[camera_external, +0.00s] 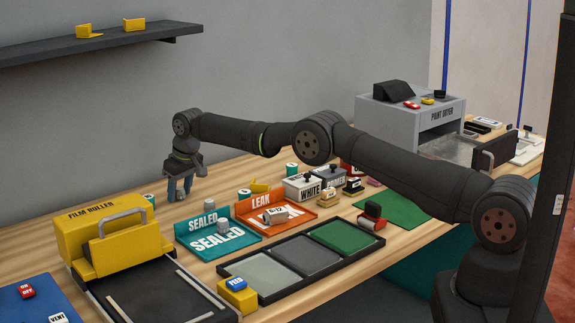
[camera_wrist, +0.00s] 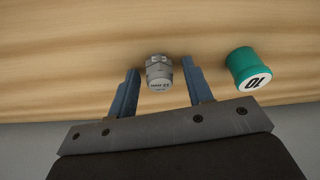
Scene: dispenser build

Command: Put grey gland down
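A grey gland (camera_wrist: 159,72) stands on the wooden table in the wrist view, between the fingertips of my gripper (camera_wrist: 159,80). The fingers are open, with a small gap on each side of it. In the external view my gripper (camera_external: 180,188) points down at the back of the table, left of the SEALED tray; I cannot make out this gland there.
A green pot marked 10 (camera_wrist: 248,68) stands beside my gripper. The yellow film roller (camera_external: 90,235) is at front left. A shelf (camera_external: 100,43) hangs on the wall above.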

